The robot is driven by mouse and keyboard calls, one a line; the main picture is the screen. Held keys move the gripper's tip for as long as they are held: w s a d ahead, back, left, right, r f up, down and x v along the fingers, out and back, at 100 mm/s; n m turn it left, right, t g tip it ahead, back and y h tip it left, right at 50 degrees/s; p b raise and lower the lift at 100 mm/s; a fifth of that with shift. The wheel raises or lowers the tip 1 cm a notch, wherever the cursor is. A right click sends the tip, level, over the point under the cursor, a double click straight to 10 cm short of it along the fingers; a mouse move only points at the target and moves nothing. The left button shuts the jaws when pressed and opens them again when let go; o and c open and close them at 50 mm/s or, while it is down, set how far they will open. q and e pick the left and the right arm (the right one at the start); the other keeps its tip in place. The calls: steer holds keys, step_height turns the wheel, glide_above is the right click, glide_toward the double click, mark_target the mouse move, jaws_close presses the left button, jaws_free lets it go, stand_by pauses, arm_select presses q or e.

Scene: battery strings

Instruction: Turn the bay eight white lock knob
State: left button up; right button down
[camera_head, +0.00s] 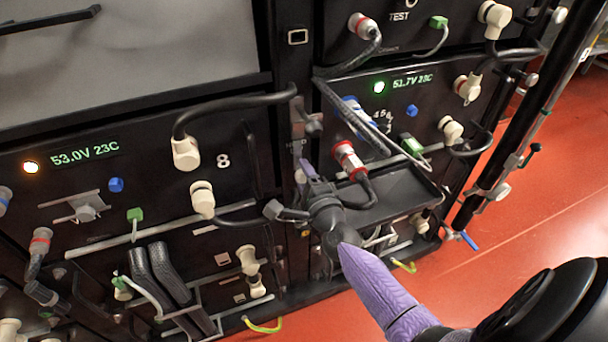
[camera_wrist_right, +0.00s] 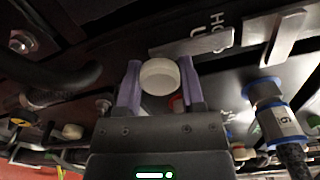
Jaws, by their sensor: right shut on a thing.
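The white lock knob (camera_wrist_right: 160,77) is round and cream-coloured. In the right wrist view it sits between the two purple fingers of my right gripper (camera_head: 305,170), which is shut on it from both sides. In the head view the gripper reaches the dark post just right of the bay marked 8 (camera_head: 223,161). There the knob is mostly hidden by the fingers and wrist, and its turn angle cannot be told. My left gripper is in neither view.
Left of the gripper, bay eight has cream plugs (camera_head: 203,200) and a thick black cable (camera_head: 235,104). A red-collared plug (camera_head: 349,160) and black tray (camera_head: 400,195) are close on the right. In the wrist view a blue-collared connector (camera_wrist_right: 268,98) is beside the gripper. Red floor is open at lower right.

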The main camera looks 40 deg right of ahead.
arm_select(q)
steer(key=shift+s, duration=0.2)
arm_select(e)
steer(key=shift+f, duration=0.1)
steer(key=shift+c, duration=1.1)
jaws_free()
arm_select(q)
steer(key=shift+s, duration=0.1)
arm_select(e)
steer(key=shift+s, duration=0.2)
arm_select(q)
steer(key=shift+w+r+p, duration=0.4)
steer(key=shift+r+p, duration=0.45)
steer(key=shift+p, duration=0.05)
arm_select(e)
steer(key=v, duration=0.9)
steer(key=shift+s+a, duration=0.15)
steer(key=shift+s, duration=0.1)
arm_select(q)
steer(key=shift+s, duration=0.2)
